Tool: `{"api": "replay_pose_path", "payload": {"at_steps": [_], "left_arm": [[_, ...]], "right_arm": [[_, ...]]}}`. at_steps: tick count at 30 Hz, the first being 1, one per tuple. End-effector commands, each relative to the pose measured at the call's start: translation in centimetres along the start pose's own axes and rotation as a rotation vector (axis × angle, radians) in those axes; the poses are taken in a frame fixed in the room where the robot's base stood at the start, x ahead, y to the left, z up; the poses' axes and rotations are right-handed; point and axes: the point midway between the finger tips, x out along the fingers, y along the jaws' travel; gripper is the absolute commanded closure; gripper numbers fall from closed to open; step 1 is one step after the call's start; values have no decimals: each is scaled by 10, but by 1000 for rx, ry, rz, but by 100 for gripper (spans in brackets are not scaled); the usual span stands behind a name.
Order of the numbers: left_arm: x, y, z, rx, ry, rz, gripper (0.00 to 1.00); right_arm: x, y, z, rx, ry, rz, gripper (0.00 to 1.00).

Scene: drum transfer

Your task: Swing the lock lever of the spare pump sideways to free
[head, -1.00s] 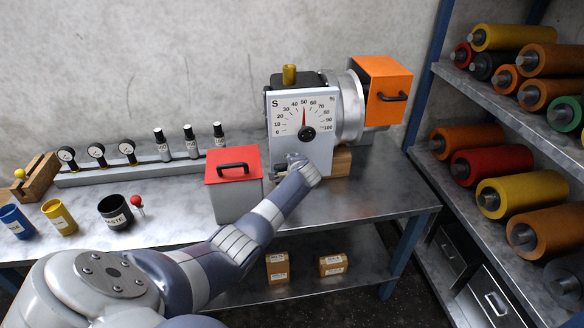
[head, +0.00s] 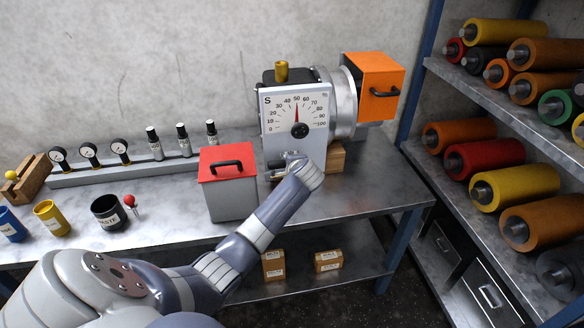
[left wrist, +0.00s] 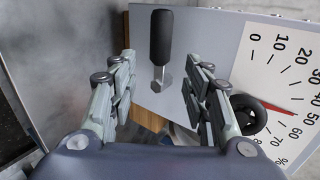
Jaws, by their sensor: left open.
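The spare pump has a white dial panel (head: 294,112) marked S with a red needle and a black knob (head: 299,130). In the left wrist view the same dial (left wrist: 280,80) is on the right. The lock lever (left wrist: 161,38), a black grip on a short metal stub, is on the grey panel, with the grip towards the top of that picture. My left gripper (left wrist: 158,68) is open, with a finger on either side of the lever and visible gaps. In the head view the gripper (head: 287,166) is at the panel's lower left and the lever cannot be made out.
A grey box with a red lid (head: 227,160) stands close left of my arm. An orange box (head: 374,85) with a handle is at the pump's right. Dark and coloured cups (head: 107,213) and gauges line the bench left. A rack of rollers (head: 485,157) fills the right.

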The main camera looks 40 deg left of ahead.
Motion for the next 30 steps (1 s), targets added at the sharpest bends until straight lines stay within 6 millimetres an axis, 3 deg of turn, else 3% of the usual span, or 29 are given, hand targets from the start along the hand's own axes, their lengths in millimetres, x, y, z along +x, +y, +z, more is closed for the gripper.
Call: {"api": "replay_pose_path", "payload": {"at_steps": [9,30], "left_arm": [[-33,1,-1,1,2,0,55],[-38,4,0,-2,2,5,55]], "right_arm": [[0,0,0,0,0,0,51],[0,0,0,0,0,0,51]]}}
